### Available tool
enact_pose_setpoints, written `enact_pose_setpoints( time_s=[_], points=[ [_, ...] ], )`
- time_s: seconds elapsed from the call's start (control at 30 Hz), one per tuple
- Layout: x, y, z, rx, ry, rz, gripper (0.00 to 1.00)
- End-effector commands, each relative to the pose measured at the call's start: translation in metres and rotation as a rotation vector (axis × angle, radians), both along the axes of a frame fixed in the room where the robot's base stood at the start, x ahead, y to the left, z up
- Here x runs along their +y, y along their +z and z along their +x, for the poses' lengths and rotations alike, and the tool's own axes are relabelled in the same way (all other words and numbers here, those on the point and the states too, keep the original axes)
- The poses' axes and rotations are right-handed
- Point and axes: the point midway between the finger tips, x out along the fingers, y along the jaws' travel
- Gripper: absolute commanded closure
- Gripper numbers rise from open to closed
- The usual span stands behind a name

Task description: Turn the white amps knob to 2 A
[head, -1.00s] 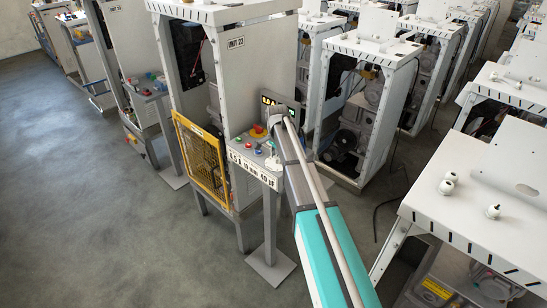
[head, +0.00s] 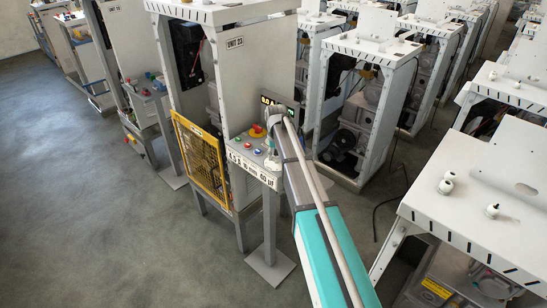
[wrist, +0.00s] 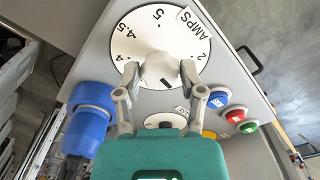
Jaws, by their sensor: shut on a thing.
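The white amps knob (wrist: 160,70) sits at the middle of a round white dial (wrist: 122,40) marked AMPS in the wrist view. Numbers run around the dial rim, with 2 at the right near the AMPS label. A short dark mark shows on the lower part of the knob; I cannot tell for sure which number the knob is set to. My gripper (wrist: 160,76) has one finger on each side of the knob and is shut on it. In the head view my arm's end hides the knob on the small panel of Unit 23.
Blue (wrist: 218,99), red (wrist: 235,115) and green (wrist: 249,127) buttons lie right of the dial. A blue cylindrical part (wrist: 88,115) stands at left. A red stop button (head: 257,130) and a yellow guard (head: 198,150) are on Unit 23. Open floor lies left.

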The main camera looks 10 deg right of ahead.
Motion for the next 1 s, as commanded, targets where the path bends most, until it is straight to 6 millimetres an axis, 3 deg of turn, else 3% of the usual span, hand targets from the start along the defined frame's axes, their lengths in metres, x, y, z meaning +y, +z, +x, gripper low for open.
enact_pose_setpoints(
  time_s=[0.7, 1.0],
  points=[
    [0.0004, 0.0008, 0.0025, -0.003, 0.677, -0.001, 0.96],
    [0.0012, 0.0008, 0.003, -0.004, 0.887, 0.001, 0.96]
  ],
)
